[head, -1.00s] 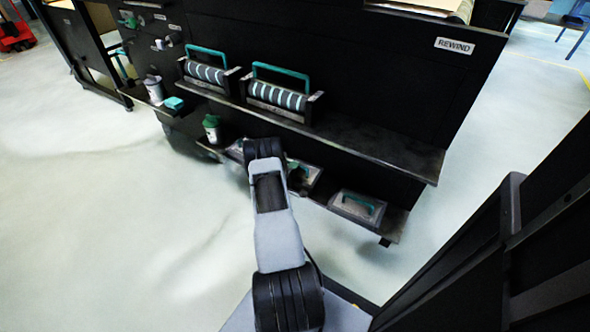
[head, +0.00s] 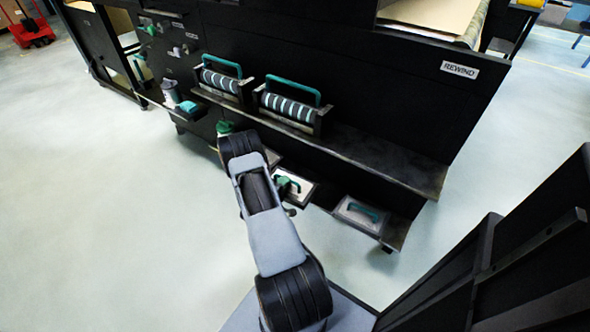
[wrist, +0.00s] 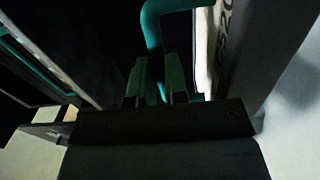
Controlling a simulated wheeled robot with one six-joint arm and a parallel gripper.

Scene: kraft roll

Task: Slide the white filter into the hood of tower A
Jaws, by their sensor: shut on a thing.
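In the wrist view my gripper (wrist: 159,78) is shut on a teal handle (wrist: 152,32). A pale panel with dark lettering (wrist: 226,45) stands close on the right of the handle; how the two join is in the dark. In the head view a white panel with a dark frame and a green handle (head: 302,186) shows beside my arm at the lower shelf. My gripper is not clear there, so I cannot tell whether this panel is the one held. I cannot pick out tower A or its hood.
A grey panel with a teal handle (head: 360,212) lies on the low shelf to the right. Two striped rollers with teal handles (head: 292,103) sit on the shelf above. The black machine bears a REWIND sign (head: 459,69). Pale floor (head: 120,240) is clear at left.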

